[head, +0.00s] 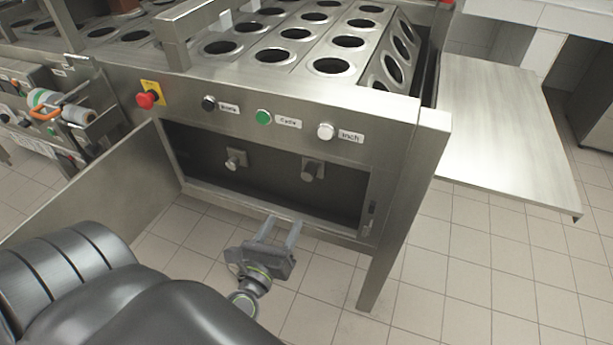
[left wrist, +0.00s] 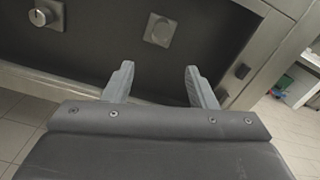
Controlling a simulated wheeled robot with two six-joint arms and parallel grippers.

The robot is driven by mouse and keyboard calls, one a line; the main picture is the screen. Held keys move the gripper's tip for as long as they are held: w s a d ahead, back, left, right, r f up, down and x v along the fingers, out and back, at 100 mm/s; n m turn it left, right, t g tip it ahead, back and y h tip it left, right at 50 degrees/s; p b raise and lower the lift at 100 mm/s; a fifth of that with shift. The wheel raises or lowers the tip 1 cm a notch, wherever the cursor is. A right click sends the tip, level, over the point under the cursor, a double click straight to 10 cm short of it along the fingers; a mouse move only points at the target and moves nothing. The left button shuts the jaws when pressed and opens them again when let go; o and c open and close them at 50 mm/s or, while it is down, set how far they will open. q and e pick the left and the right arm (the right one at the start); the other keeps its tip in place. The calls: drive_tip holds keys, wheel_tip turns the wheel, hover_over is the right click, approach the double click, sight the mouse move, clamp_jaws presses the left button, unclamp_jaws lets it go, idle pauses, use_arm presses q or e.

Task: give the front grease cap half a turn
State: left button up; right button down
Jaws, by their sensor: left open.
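Two grey grease caps sit on the back wall of the open dark compartment (head: 270,192) in the machine's side. The right cap (head: 311,171) and the left cap (head: 236,160) each stand on a square plate. The left wrist view shows the right cap (left wrist: 161,30) almost straight ahead of the fingers, and the left cap (left wrist: 44,15) at the upper left. I cannot tell for sure which is the front one. My left gripper (head: 283,222) is open and empty at the compartment's lower edge, apart from both caps; its fingers also show in the left wrist view (left wrist: 159,68). My right gripper is out of view.
A metal door panel (head: 105,195) stands swung open left of the compartment. Above it are a red stop button (head: 146,100) and black, green and white buttons (head: 325,131). A machine leg (head: 392,250) stands at right. The tiled floor (head: 470,270) is clear.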

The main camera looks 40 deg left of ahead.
sight(307, 178)
use_arm(q)
drive_tip(key=p+x, duration=0.5)
drive_tip(key=x, duration=0.9)
drive_tip(key=shift+w+a+p, duration=0.1)
drive_tip(key=shift+p, duration=0.2)
drive_tip(key=shift+w+a+f, duration=0.1)
drive_tip(key=shift+w+a, duration=0.05)
drive_tip(key=shift+w, duration=0.4)
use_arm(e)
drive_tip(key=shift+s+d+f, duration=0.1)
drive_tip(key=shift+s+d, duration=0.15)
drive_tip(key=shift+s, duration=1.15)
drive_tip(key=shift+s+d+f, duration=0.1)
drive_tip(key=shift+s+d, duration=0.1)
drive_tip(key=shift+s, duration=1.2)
use_arm(q)
drive_tip(key=shift+c, duration=0.3)
drive_tip(key=c, duration=0.9)
